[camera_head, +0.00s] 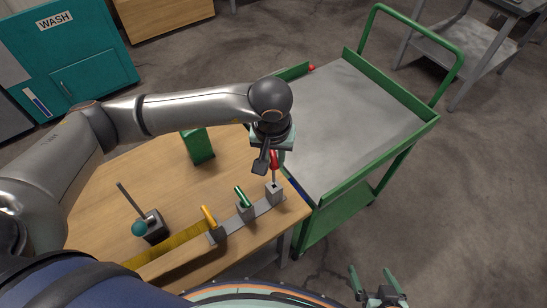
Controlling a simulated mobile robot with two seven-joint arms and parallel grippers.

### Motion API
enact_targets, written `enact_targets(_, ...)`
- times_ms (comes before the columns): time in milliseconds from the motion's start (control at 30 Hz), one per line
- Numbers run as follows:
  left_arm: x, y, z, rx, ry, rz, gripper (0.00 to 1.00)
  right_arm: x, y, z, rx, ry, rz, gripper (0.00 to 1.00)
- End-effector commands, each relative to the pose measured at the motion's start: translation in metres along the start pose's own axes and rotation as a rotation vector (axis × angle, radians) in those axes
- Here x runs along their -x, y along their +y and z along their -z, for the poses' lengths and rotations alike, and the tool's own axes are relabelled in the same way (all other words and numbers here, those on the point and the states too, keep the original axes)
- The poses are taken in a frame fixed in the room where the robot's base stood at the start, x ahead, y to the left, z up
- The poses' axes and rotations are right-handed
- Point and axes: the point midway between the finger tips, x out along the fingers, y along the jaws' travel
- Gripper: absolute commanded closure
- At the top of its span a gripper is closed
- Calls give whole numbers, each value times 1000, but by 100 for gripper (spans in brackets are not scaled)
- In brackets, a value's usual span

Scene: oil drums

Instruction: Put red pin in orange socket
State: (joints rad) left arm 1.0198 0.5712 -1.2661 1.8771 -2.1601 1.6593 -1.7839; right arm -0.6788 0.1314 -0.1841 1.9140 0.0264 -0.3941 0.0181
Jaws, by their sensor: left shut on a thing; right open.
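My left gripper (268,162) points down over the right end of the wooden table and is shut on the red pin (274,160). The pin is upright, red handle up. Its thin shaft reaches down to the rightmost grey block (274,193) on a grey strip; whether it is inside or just above is unclear. On the same strip, a green-handled pin (242,196) stands in the middle block and an orange-handled piece (208,215) is at the left block. No socket shows a clear orange body. My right gripper (374,280) is open and empty, low at the right, off the table.
A dark block (153,228) with a teal ball and a tilted rod stands on the table (110,185). A green box (198,146) and a yellow strip (172,243) are also there. A green trolley (350,115) adjoins at right, a small red object (311,68) at its edge.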

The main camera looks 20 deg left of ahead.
Motion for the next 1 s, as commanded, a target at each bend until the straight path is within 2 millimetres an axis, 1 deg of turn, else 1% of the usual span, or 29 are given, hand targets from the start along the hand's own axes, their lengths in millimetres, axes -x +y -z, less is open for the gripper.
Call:
enact_targets(233, 1, 0, 0, 0, 1, 0, 100, 0, 0, 0, 0, 0, 0, 2)
enact_targets(333, 8, 0, 2, 0, 2, -1, 100, 0, 0, 0, 0, 0, 0, 2)
enact_targets(1000, 108, 0, 17, 0, 4, -1, 100, 0, 0, 0, 0, 0, 0, 2)
